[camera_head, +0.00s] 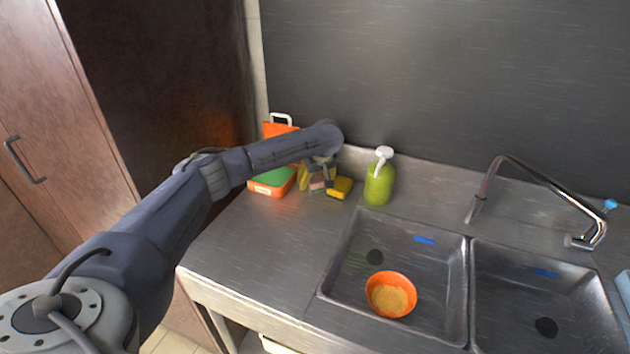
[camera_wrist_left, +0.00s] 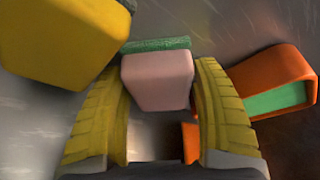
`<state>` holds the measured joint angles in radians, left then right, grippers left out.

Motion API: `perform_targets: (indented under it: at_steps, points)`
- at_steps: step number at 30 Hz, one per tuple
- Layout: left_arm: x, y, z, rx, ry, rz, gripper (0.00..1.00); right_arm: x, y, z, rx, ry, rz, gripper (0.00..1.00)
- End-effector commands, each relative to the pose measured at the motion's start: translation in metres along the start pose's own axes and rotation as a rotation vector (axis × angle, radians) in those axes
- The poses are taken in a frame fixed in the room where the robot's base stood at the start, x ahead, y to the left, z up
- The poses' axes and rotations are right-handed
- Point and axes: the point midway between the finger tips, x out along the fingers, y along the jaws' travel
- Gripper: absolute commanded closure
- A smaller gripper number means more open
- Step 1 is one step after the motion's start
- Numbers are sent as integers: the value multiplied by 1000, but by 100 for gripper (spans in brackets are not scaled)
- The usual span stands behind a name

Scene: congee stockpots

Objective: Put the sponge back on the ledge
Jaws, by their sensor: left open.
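My left gripper (camera_head: 316,178) is open over the back left of the steel counter, pointing down. In the left wrist view its yellow-padded fingers (camera_wrist_left: 158,68) stand on either side of a pink sponge with a green layer (camera_wrist_left: 157,84). I cannot tell whether either pad touches it. The pink sponge is mostly hidden behind the gripper in the head view. A yellow sponge (camera_head: 340,187) lies just right of the gripper; it also shows large at the upper left of the wrist view (camera_wrist_left: 55,42). The back ledge (camera_head: 415,168) runs along the wall.
An orange container with a green inside (camera_head: 272,189) stands close left of the gripper. A green soap bottle (camera_head: 379,185) with a white pump stands to the right. An orange bowl (camera_head: 375,301) sits in the left sink (camera_head: 440,290). The counter's front left is clear.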

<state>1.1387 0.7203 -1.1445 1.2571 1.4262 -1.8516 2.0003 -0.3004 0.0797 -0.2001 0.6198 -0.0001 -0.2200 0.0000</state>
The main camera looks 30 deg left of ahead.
Motion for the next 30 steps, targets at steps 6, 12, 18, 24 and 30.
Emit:
perform_targets:
  at_steps: [6, 12, 18, 24, 30]
  points:
    - [-14, 0, -2, 0, 1, 2, 35, 0, 0, 0, 0, 0, 0, 56]
    - [-48, 1, -2, 2, 2, 4, 35, 0, 0, 0, 0, 0, 0, 56]
    - [-83, 0, -2, 1, 2, 2, 35, 0, 0, 0, 0, 0, 0, 56]
    - [-108, 0, -2, -1, 2, 2, 35, 0, 0, 0, 0, 0, 0, 56]
    - [-120, 0, -1, 0, 1, 1, 35, 0, 0, 0, 0, 0, 0, 56]
